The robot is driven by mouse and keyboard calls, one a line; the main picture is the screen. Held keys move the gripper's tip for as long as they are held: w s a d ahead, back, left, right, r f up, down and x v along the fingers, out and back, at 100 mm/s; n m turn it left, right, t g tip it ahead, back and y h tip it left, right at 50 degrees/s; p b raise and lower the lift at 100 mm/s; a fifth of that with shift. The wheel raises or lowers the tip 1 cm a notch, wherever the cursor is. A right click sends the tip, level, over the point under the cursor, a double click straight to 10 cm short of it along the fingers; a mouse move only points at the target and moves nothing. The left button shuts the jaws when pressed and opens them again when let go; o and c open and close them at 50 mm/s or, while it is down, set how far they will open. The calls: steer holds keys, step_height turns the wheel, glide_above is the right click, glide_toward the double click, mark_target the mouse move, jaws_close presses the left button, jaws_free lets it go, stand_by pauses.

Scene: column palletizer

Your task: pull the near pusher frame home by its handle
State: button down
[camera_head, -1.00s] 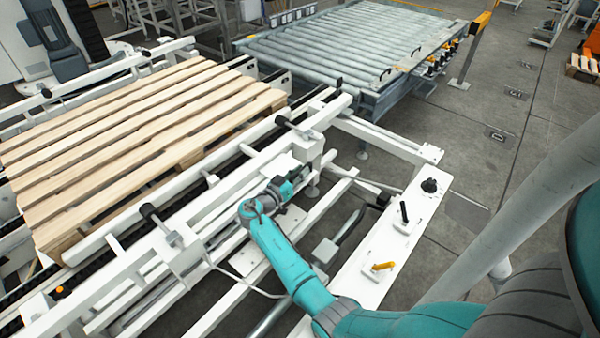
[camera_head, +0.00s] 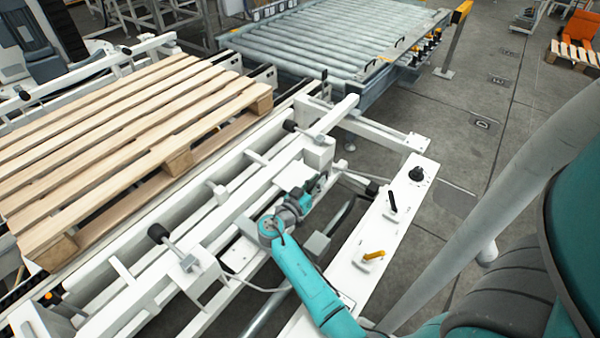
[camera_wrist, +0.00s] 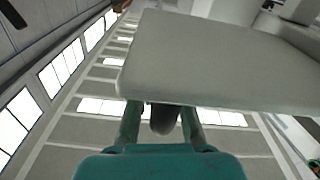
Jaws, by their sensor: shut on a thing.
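The near pusher frame (camera_head: 318,152) is a long white frame with black round bumpers, lying along the near side of the pallet. A clear gap shows between it and the pallet's near edge. My gripper (camera_head: 311,188) is at the frame's near side, under a white plate; my arm reaches it from the lower right. In the wrist view the fingers (camera_wrist: 161,122) are closed around the dark rounded handle (camera_wrist: 165,118), just beneath a large pale plate (camera_wrist: 220,62). Most of the handle is hidden by the plate and fingers.
A wooden pallet (camera_head: 120,125) lies on the conveyor beyond the frame. A white control panel (camera_head: 383,235) with a black lever, a yellow lever and a black knob stands right of my arm. A roller conveyor (camera_head: 320,40) is at the back. Open floor lies to the right.

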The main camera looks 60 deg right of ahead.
steer(key=s, duration=0.8)
steer(key=shift+s+a, duration=0.25)
steer(key=shift+s, duration=0.1)
steer(key=shift+f, duration=0.15)
steer(key=c, duration=1.1)
jaws_free()
steer(key=shift+s, duration=0.1)
steer(key=shift+c, duration=0.2)
steer(key=a, duration=1.2)
steer(key=shift+w, duration=0.4)
